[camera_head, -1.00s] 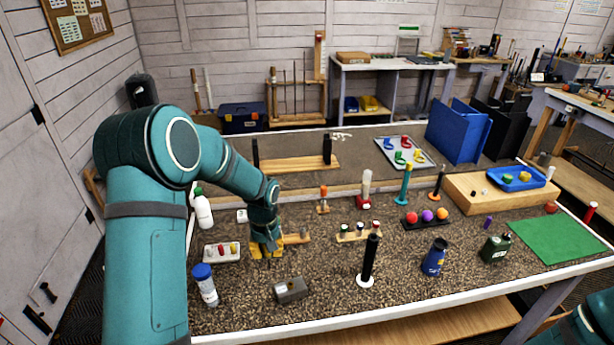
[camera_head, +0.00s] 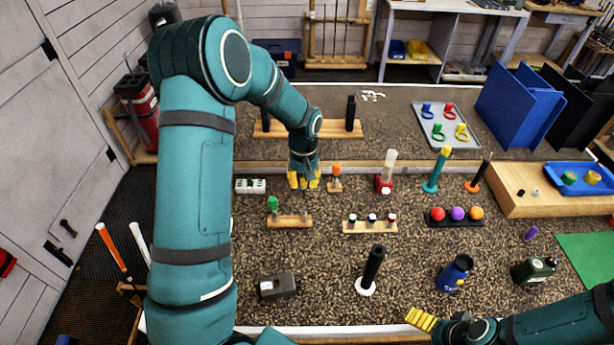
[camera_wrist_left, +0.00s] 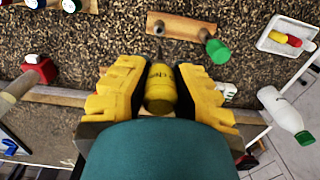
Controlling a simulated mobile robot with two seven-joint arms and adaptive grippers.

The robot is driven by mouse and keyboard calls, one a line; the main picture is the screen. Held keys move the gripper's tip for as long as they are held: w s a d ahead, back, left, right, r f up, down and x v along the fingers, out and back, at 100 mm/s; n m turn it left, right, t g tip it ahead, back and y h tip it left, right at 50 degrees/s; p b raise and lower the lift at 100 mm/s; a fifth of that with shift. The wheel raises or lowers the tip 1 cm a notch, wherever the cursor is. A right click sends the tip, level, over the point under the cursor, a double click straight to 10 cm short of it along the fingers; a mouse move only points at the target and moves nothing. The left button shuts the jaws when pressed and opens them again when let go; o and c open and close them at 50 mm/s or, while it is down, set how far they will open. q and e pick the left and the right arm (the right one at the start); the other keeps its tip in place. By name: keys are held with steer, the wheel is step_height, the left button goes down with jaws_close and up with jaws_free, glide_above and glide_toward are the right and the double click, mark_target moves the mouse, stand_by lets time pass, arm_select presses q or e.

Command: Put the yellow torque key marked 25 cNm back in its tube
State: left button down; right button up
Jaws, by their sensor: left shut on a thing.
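My left gripper (camera_head: 303,183) is shut on the yellow torque key (camera_wrist_left: 160,88), whose yellow handle sits between the fingers in the left wrist view. Dark lettering shows on the handle, too small to read in full. A low wooden block (camera_head: 289,221) lies nearer the front than the gripper in the head view. A green-topped key (camera_head: 272,203) stands at its left end.
An orange-topped tool (camera_head: 336,172) on a stand is close to the right of the left gripper. A block with several capped pieces (camera_head: 370,226), a black post (camera_head: 372,268) and a grey metal block (camera_head: 277,286) stand nearby. A white bottle (camera_wrist_left: 287,112) shows in the wrist view.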

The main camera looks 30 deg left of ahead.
arm_select(q)
steer(key=shift+s, duration=0.1)
steer(key=shift+f, duration=0.1)
steer(key=shift+f+b, duration=2.25)
steer(key=shift+f, duration=0.55)
steer(key=shift+f+b, duration=1.8)
steer(key=shift+f, duration=0.45)
steer(key=c, duration=0.9)
jaws_free()
steer(key=r, duration=1.2)
steer(key=shift+w, duration=0.25)
